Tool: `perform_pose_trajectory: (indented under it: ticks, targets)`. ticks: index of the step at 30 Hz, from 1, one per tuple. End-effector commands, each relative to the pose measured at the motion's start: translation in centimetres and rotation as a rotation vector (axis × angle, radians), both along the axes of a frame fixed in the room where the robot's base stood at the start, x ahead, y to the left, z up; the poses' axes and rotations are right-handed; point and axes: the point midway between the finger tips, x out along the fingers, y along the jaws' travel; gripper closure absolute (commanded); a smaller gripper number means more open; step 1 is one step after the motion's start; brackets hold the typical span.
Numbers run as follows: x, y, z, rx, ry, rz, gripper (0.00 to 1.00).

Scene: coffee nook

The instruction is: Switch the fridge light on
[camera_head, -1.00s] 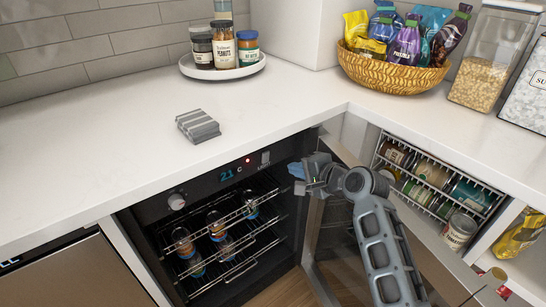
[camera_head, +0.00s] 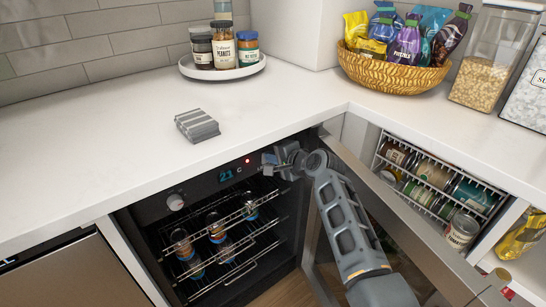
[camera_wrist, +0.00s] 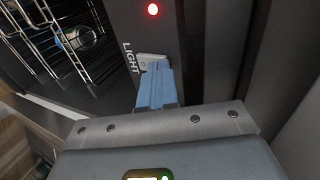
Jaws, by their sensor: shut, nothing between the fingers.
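In the wrist view the light switch (camera_wrist: 148,60), a small grey rocker beside the word LIGHT, sits below the red lamp (camera_wrist: 153,9). My gripper (camera_head: 268,164) is shut and empty at the panel. Its blue fingertips (camera_wrist: 156,72) overlap the lower part of the switch; I cannot tell whether they press it.
The fridge door (camera_head: 385,215) is swung open on the right, beside my arm. A wire rack of cans and jars (camera_head: 435,180) stands to the right of it. The white counter edge (camera_head: 200,163) runs just above the panel. A grey striped block (camera_head: 197,126) lies on the counter.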

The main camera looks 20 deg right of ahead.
Motion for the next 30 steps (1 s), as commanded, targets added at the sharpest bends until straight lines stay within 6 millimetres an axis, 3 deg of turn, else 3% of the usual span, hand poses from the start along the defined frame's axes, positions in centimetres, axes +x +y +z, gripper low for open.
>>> perform_pose_trajectory:
  ticks: [11,12,19,30]
  targets:
    - [0.8,0.3,1.0,-0.022,0.068,0.001,1.00]
    - [0.7,0.2,0.2,-0.020,0.066,0.000,1.00]
    - [0.7,0.2,0.4,-0.020,0.063,0.000,1.00]
    - [0.7,0.2,2.0,-0.019,0.060,0.000,1.00]
